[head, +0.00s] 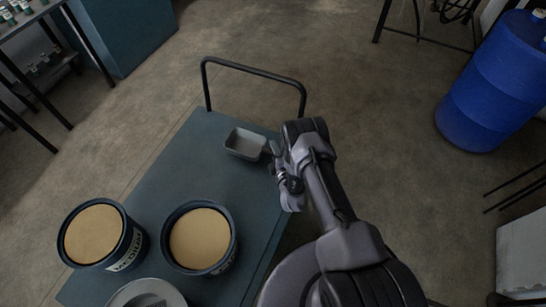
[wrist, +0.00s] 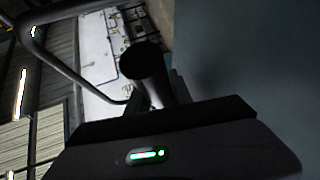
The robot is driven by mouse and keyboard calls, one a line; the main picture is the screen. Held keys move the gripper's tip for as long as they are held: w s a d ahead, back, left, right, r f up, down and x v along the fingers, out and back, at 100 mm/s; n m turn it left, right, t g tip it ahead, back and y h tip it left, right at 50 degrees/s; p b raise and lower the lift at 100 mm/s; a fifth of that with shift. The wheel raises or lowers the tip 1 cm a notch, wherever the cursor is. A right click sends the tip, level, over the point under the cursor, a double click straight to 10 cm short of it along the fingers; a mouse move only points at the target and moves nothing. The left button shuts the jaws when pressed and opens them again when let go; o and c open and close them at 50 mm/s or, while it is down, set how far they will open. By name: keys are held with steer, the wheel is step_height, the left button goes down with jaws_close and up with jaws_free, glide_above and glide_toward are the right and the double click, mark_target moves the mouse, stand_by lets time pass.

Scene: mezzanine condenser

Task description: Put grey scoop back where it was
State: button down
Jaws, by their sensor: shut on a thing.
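The grey scoop (head: 245,143) has a boxy open pan, seen in the head view near the far end of the blue-grey cart top. Its pan faces left and looks empty. My gripper (head: 271,150) is at the right of the pan, shut on the scoop's handle, which is mostly hidden by the gripper. In the wrist view a dark round handle end (wrist: 142,62) sticks up beyond the gripper body. I cannot tell whether the pan touches the cart top or hangs just above it.
On the cart (head: 180,170) stand two dark tubs of tan powder, one left (head: 93,233) and one right (head: 200,238). A pale round container (head: 147,293) is at the bottom edge. A black push rail (head: 254,71) bounds the far end. A blue drum (head: 495,85) stands right.

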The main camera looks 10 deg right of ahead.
steer(key=shift+b+x, duration=0.5)
steer(key=shift+x, duration=0.25)
step_height(320, 180, down, 4)
steer(key=b, duration=0.2)
steer(key=shift+s+r+b, duration=0.1)
steer(key=shift+r+b, duration=0.05)
steer(key=shift+b, duration=0.25)
steer(key=shift+d+r+p, duration=0.1)
steer(key=shift+r+p, duration=0.2)
steer(key=shift+f, duration=0.25)
steer(key=c, duration=1.4)
jaws_free()
steer(key=shift+r, duration=0.1)
